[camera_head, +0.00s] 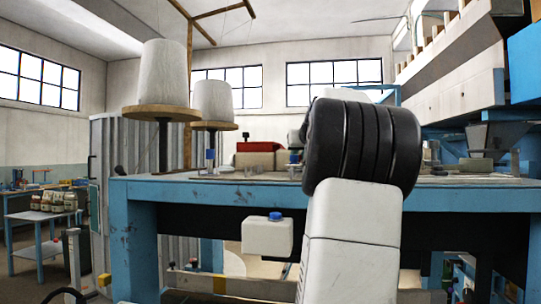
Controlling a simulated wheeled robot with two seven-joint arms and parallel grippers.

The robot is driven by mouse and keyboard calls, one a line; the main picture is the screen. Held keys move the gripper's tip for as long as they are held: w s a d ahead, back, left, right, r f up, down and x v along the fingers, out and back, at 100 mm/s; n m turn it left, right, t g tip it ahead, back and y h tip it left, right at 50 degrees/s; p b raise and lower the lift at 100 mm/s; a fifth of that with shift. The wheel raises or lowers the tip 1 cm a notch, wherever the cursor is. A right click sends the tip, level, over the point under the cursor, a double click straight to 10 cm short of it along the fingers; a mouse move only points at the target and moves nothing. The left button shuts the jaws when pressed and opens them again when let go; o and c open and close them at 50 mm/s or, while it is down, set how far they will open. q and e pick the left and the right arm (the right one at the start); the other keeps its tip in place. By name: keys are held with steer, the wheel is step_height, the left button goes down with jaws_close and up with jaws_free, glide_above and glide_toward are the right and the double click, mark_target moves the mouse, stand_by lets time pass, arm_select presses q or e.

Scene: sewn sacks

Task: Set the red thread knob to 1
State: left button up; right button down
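I cannot make out a red thread knob in the head view. A red block-shaped part (255,159) stands on the blue-framed table, left of my arm; I cannot tell what it is. A small blue part (210,155) shows on the post below the smaller thread cone (213,101). A larger white thread cone (165,73) sits on a wooden disc to its left. One of my arms, with a white link and a black ribbed joint, rises in the centre and hides part of the table. Neither gripper is in view.
The blue-framed table (180,190) spans the view, with small items on its top. A white container with a blue cap (267,236) hangs below its front edge. A side table with stacked packs (53,201) stands at left. Large machinery (455,100) fills the right.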

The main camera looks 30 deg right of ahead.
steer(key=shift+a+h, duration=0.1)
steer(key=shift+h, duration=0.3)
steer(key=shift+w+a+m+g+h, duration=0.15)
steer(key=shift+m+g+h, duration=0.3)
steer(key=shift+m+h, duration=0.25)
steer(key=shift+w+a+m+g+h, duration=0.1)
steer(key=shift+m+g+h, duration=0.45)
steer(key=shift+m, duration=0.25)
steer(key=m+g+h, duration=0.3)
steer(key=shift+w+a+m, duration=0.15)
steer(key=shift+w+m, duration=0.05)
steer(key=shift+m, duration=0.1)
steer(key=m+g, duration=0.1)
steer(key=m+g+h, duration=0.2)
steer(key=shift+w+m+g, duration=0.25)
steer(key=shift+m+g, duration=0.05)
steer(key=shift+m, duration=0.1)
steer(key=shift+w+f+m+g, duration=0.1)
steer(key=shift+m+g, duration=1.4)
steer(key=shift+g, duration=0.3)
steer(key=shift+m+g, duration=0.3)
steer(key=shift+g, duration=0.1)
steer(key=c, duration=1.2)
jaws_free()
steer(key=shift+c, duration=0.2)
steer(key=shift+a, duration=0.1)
